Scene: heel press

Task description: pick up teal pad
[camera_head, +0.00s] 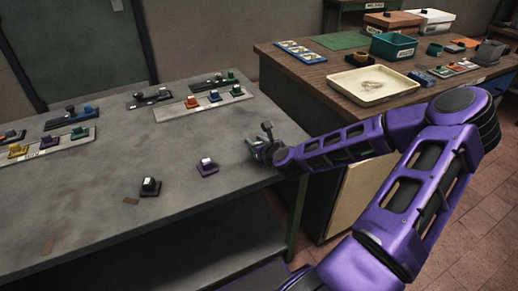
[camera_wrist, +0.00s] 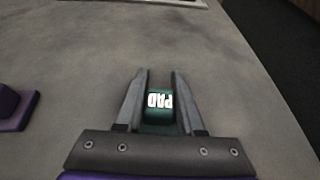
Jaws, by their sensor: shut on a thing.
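The teal pad (camera_wrist: 159,122) is a small dark-teal block with white "PAD" lettering in the wrist view. It sits between the two grey fingers of my gripper (camera_wrist: 159,80), which is shut on it. In the head view, my gripper (camera_head: 262,148) is low at the right edge of the grey table. The pad cannot be made out there. Whether it touches the tabletop is not clear.
A purple-based piece (camera_head: 207,167) and a black piece (camera_head: 150,187) stand left of my gripper on the grey table (camera_head: 90,205). Labelled strips with coloured pieces lie farther back. A wooden bench (camera_head: 310,78) at right holds a cream tray (camera_head: 373,97) and a teal bin (camera_head: 393,54).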

